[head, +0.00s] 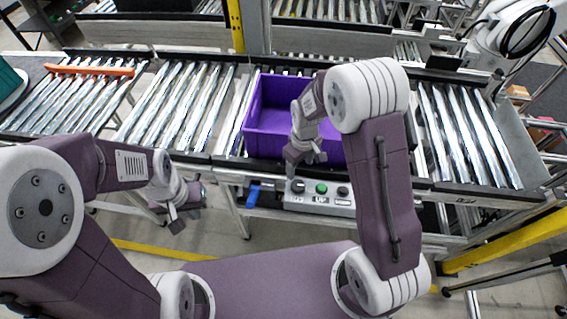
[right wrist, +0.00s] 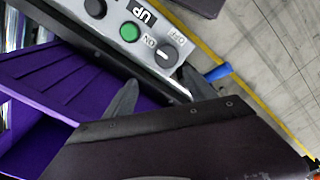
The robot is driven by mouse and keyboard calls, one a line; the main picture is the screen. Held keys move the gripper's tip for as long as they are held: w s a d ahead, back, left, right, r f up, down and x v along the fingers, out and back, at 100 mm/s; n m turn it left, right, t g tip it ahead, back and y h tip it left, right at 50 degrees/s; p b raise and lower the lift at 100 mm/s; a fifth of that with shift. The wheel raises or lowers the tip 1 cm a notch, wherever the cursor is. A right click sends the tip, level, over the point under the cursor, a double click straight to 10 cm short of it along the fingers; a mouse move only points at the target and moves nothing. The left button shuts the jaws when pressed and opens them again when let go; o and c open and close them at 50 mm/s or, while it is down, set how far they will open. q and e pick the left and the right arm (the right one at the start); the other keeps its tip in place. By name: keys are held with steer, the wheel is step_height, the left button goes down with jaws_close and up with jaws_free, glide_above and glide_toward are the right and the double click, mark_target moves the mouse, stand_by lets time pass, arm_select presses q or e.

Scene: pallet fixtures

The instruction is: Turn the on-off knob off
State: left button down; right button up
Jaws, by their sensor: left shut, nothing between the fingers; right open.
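The on-off knob (head: 298,186) is a dark round knob at the left end of the grey control panel (head: 318,200). In the right wrist view the knob (right wrist: 166,55) sits beside ON and OFF labels and carries a small white mark; I cannot tell which label it points at. My right gripper (head: 304,168) is open just above the panel. In its wrist view the fingertips (right wrist: 160,76) lie on either side just short of the knob, seemingly not touching it. My left gripper (head: 182,212) is shut and empty, well left of the panel.
A green button (head: 321,188) and a black control (head: 343,191) share the panel. A blue part (head: 253,193) sticks out left of it. A purple crate (head: 268,125) stands behind on the roller conveyor (head: 180,100). Open floor lies in front.

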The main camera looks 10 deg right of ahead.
mark_target(298, 184)
steer(key=shift+s+a+r+p, duration=0.2)
steer(key=shift+s+r+p, duration=0.2)
steer(key=shift+s, duration=0.05)
steer(key=shift+s+a+r, duration=0.1)
steer(key=shift+s, duration=0.2)
steer(key=shift+s+a+r, duration=0.1)
steer(key=shift+s, duration=0.15)
step_height(298, 184, down, 9)
steer(key=shift+f+p, duration=0.2)
steer(key=shift+p, duration=1)
arm_select(q)
steer(key=r, duration=0.4)
steer(key=shift+s+r, duration=0.2)
steer(key=shift+r, duration=0.05)
arm_select(e)
steer(key=c, duration=1.4)
